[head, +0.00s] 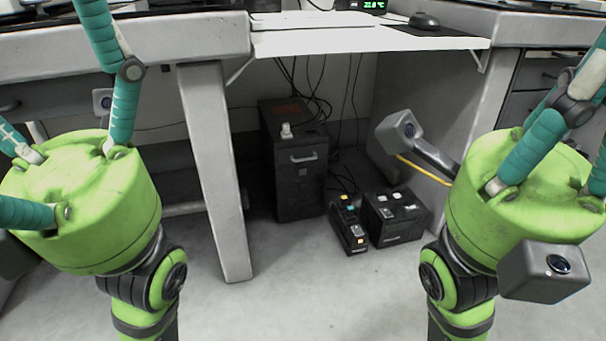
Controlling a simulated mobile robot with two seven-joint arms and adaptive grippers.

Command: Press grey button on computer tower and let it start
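A dark computer tower (299,180) stands on the floor under the table, between the table leg and the grey side panel. Its front has a pale handle-like bar near the top. Several fingertips lie outside the picture. Both grippers are in the foreground, well apart from the tower.
Cables hang behind. A white shelf (365,41) juts out above. The floor (300,280) in front is clear.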

